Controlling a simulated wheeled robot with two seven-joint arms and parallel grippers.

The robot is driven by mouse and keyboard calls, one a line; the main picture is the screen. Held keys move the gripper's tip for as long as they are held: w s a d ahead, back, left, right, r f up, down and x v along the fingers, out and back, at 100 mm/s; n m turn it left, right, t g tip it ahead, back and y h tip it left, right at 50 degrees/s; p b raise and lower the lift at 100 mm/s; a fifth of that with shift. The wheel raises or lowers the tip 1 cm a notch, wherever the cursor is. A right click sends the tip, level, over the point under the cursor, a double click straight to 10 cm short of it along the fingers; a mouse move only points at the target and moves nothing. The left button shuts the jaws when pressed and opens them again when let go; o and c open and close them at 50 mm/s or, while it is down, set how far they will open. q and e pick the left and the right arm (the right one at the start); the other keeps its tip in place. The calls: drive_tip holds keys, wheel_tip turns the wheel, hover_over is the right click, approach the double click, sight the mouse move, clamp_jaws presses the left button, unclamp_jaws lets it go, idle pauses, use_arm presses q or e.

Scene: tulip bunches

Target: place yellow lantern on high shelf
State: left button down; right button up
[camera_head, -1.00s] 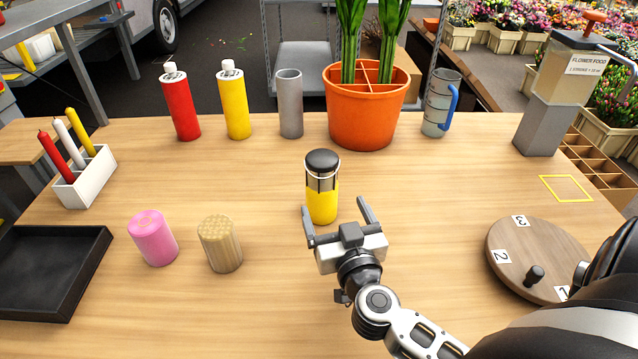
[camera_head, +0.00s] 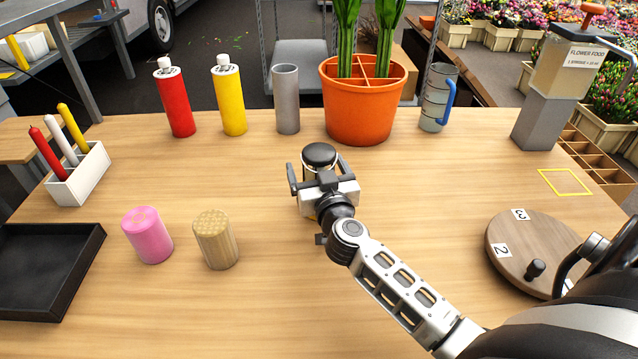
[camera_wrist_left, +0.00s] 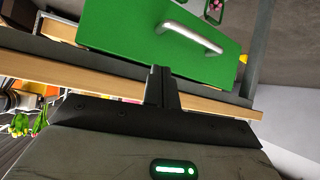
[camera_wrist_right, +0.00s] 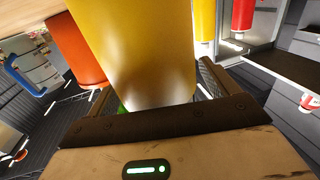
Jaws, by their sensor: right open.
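The yellow lantern (camera_head: 319,156) stands upright on the wooden table (camera_head: 420,210); its black lid shows in the head view, and my right gripper hides most of its yellow body. My right gripper (camera_head: 321,171) is open, with one finger on each side of the lantern. In the right wrist view the yellow body (camera_wrist_right: 135,50) fills the space between the fingers; I cannot tell whether they touch it. My left gripper (camera_wrist_left: 160,85) is shut and empty in the left wrist view, away from the table. I cannot pick out the high shelf for certain.
A pink candle (camera_head: 147,235) and a tan ribbed one (camera_head: 216,240) stand left of the arm. Bottles, a grey cylinder (camera_head: 287,99), an orange pot (camera_head: 361,110) and a jug (camera_head: 437,97) line the back. A round turntable (camera_head: 520,240) is at right. A green box (camera_wrist_left: 160,40) faces my left gripper.

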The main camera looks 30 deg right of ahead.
drive_tip(key=shift+r, duration=0.1)
drive_tip(key=c, duration=1.4)
